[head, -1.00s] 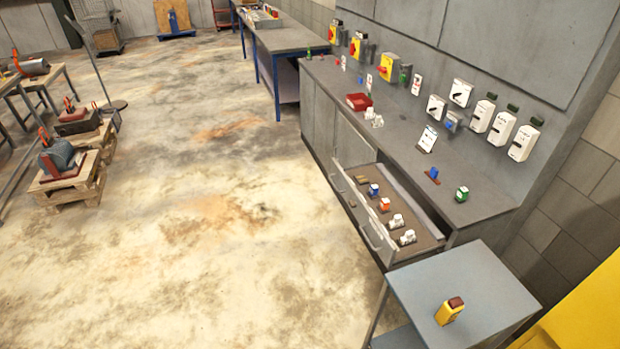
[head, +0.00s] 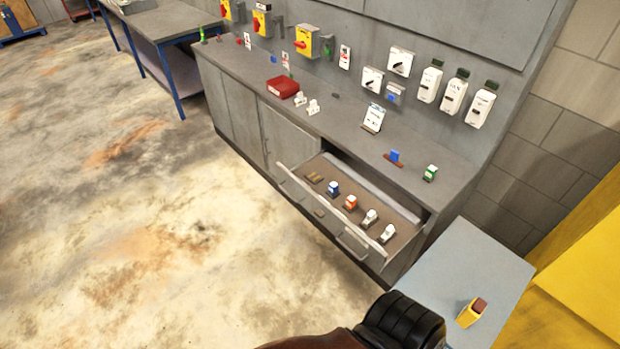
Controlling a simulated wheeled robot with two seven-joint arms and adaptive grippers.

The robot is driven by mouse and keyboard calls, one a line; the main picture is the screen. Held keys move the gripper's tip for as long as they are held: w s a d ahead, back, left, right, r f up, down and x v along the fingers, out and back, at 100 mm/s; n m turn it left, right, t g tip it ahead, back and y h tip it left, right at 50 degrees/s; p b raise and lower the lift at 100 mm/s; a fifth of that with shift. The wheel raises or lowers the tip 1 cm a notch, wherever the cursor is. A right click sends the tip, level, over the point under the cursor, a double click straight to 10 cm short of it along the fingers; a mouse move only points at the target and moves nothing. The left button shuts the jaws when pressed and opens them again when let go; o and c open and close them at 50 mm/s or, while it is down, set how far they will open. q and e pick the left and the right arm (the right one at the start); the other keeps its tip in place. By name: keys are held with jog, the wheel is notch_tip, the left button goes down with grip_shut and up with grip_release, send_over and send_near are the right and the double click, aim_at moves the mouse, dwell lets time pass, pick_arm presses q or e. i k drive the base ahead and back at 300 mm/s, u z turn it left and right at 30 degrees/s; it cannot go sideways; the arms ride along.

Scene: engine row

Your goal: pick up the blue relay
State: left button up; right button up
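A small relay with a blue body and white top, the blue relay (head: 333,188), stands in the open drawer (head: 318,172) under the counter. It is at the left of a row, beside an orange relay (head: 351,202) and two white ones (head: 369,218). Another small blue piece (head: 394,156) stands on a dark reddish base on the counter top. Neither gripper shows; only a brown and black part of my own arm is at the bottom edge. Nothing touches the relays.
A grey-blue side table (head: 465,270) right of the drawer carries a yellow box (head: 471,312). On the counter (head: 340,125) are a green-and-white block (head: 430,173), a sign (head: 374,118) and a red tray (head: 283,87). Switches line the wall behind. The floor left of the drawer is clear.

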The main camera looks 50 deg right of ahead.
aim_at(333, 188)
jog(key=z, duration=0.35)
jog(key=i, duration=1)
jog(key=z, duration=0.65)
